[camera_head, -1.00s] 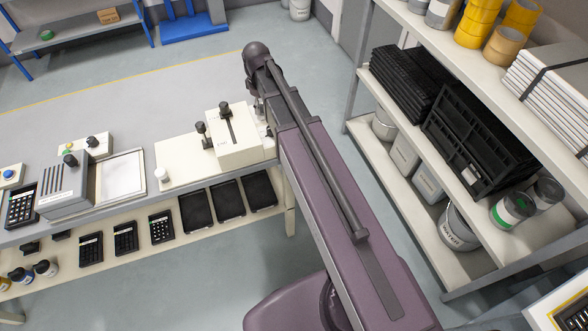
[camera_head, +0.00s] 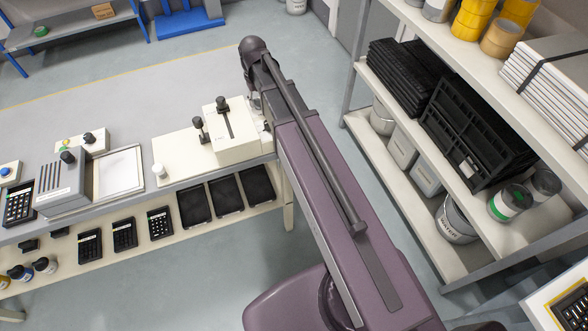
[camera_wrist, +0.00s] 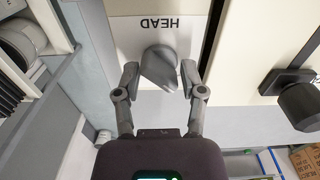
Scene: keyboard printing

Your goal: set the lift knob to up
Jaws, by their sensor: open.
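In the wrist view a grey knob (camera_wrist: 159,67) stands on a white plate marked HEAD (camera_wrist: 174,24), which reads upside down. I cannot read a lift or up marking. My gripper (camera_wrist: 161,82) is open, with one finger on either side of this knob. The right finger appears close to the knob's side; I cannot tell if it touches. The knob's far setting marks are not visible. In the head view the cream machine (camera_head: 232,142) stands at the table's right end, and my arm hides the gripper and knob beside it.
A black lever knob (camera_wrist: 301,104) lies right of my gripper in the wrist view. Two black knobs (camera_head: 221,103) (camera_head: 198,124) and a white one (camera_head: 159,171) stand on the machine and its base. A loaded shelf (camera_head: 350,118) stands right of my arm.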

